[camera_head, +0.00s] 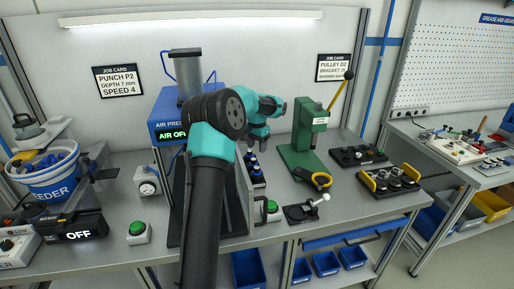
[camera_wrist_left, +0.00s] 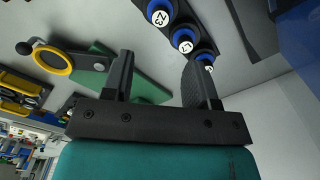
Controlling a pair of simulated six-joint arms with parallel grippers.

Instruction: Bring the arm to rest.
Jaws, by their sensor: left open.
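My left arm rises through the middle of the head view, a black link with teal joints. Its left gripper (camera_head: 257,146) hangs over the bench beside the air press (camera_head: 166,129), partly hidden by the wrist. In the left wrist view the two dark fingers of this gripper (camera_wrist_left: 160,82) stand apart with nothing between them. Blue parts with numbered white tops (camera_wrist_left: 185,46) sit in a dark rack beyond the fingertips. My right gripper is in neither view.
A green lever press (camera_head: 305,135) stands right of the arm, with a yellow-handled tool at its base. A blue feeder bucket (camera_head: 50,180) and green buttons (camera_head: 137,228) are at left. Dark trays (camera_head: 393,180) lie at right. Some grey bench top (camera_head: 340,208) is clear.

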